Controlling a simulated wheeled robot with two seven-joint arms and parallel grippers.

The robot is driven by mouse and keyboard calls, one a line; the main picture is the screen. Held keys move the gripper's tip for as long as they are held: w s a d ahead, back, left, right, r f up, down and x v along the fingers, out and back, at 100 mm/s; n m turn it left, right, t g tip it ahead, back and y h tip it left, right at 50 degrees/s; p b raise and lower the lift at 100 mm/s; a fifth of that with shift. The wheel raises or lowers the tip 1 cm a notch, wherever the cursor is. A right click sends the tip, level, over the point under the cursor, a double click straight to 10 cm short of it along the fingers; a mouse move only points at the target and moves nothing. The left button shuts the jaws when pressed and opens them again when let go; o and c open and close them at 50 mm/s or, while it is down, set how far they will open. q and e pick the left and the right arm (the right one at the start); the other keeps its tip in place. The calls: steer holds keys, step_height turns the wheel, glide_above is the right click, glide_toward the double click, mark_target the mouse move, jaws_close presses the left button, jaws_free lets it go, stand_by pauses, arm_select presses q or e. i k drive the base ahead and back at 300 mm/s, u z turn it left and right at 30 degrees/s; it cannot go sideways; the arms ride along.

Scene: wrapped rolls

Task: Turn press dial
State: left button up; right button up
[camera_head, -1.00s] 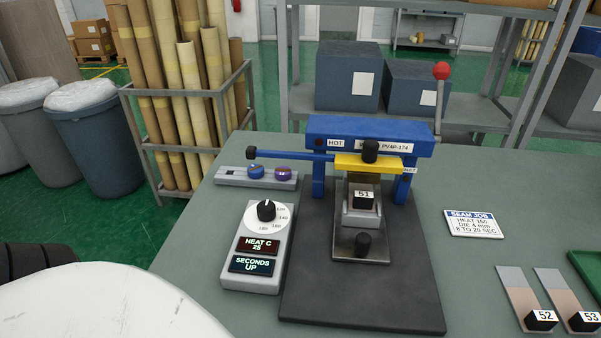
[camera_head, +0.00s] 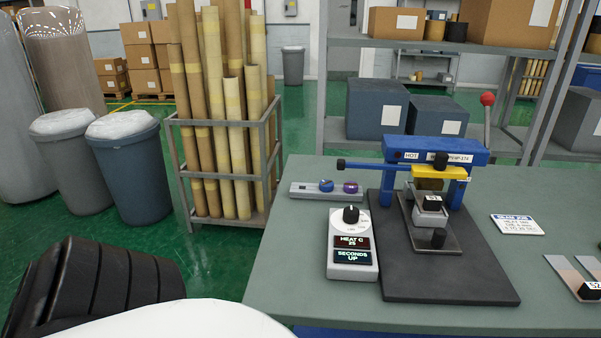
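The press dial (camera_head: 351,214) is a black knob on a round white scale at the top of a grey control box (camera_head: 352,270). Below it, a red display reads HEAT C 25 and a dark display reads SECONDS UP. The box stands at the left front of the blue press (camera_head: 432,149), beside its dark base plate (camera_head: 470,285). The press has a yellow bar, a black-knobbed side handle and a red-ball lever (camera_head: 487,99). Neither gripper shows. A black ribbed part of mine is at the lower left, apart from the box.
A small grey rack (camera_head: 300,190) with a blue and a purple piece lies behind the box. A job card (camera_head: 517,225) and numbered strips lie at the right. The green-grey table (camera_head: 290,260) is clear left of the box. Bins and a roll rack stand beyond.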

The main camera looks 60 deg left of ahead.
mark_target(351, 214)
steer(key=k, duration=0.4)
steer(key=u, duration=1.1)
